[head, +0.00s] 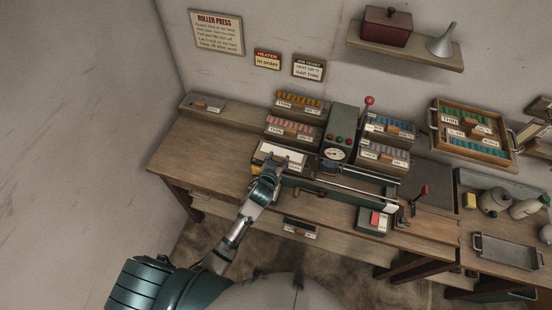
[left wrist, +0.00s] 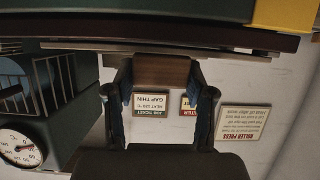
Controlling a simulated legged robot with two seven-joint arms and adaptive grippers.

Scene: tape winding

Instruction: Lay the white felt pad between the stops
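A white flat panel (head: 268,150), which looks like the felt pad, lies in a shallow frame at the left end of the roller press. My left gripper (head: 276,163) is at its front edge and hides part of it. In the left wrist view, which looks upside down, the two fingers of my left gripper (left wrist: 162,88) stand on either side of a brown wooden block (left wrist: 162,71) and appear to be closed on it. I cannot tell how the block joins the white panel. The stops are not clear to me. My right gripper is not in view.
The press has a dial (head: 334,154) and a red-knobbed lever (head: 369,101). Racks of coloured pieces (head: 297,101) stand behind it. A wooden tray (head: 433,117) and a metal tray (head: 505,250) are at the right. The bench (head: 200,150) is clear at the left.

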